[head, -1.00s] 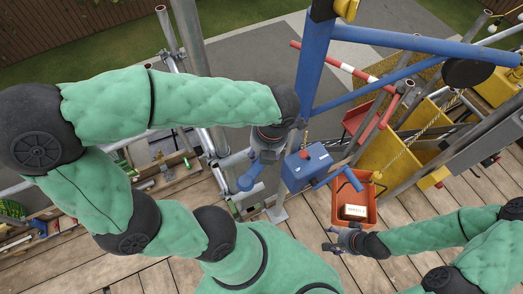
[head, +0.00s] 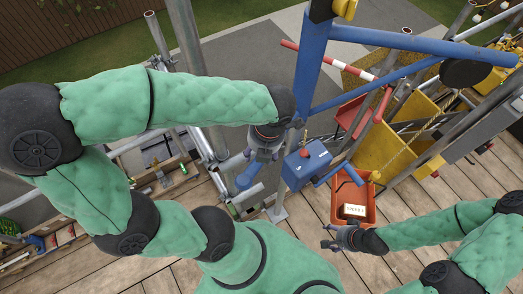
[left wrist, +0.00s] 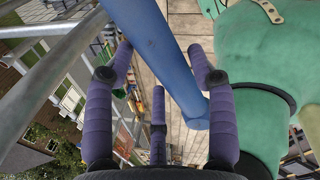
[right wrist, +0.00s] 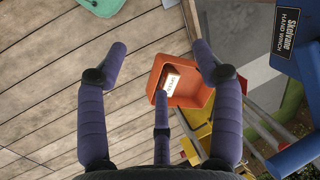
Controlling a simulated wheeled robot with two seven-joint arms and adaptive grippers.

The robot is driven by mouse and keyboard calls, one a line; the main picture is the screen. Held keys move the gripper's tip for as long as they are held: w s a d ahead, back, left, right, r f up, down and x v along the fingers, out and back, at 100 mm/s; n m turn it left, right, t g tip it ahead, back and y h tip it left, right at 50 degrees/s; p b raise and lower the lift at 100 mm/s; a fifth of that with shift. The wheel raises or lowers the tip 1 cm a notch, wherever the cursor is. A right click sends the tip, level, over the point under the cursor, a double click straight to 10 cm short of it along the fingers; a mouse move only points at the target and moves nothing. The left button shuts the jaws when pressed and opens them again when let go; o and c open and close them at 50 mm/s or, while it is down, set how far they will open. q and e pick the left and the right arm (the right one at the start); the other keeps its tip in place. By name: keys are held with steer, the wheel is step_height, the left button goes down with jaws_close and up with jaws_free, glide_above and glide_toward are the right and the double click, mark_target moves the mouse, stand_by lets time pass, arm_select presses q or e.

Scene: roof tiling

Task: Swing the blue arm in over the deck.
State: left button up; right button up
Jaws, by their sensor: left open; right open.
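The blue arm (head: 420,42) juts right from a blue upright post (head: 312,65) in the head view, with a thinner blue brace (head: 375,82) below it. A blue winch box (head: 306,166) hangs on the post. My left gripper (head: 256,160) is at a blue bar at the post's left. In the left wrist view the blue bar (left wrist: 165,60) runs between its open fingers; I cannot tell whether they touch it. My right gripper (head: 333,238) is open and empty over the wooden deck (head: 440,190), just below an orange tub (head: 369,213).
The tub also shows beyond the right fingers in the right wrist view (right wrist: 196,92); a small labelled block (right wrist: 171,84) lies in it. Yellow panels (head: 380,150), a red-white bar (head: 330,60) and grey poles crowd the right. A steel pole (head: 188,40) stands behind my left arm.

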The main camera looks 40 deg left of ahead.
arm_select(q)
steer(key=shift+a, duration=0.15)
steer(key=shift+d+r, duration=0.15)
steer(key=shift+d, duration=0.05)
step_height(320, 180, up, 12)
steer(key=d, duration=0.1)
steer(key=shift+d+f, duration=0.25)
stand_by(0.7)
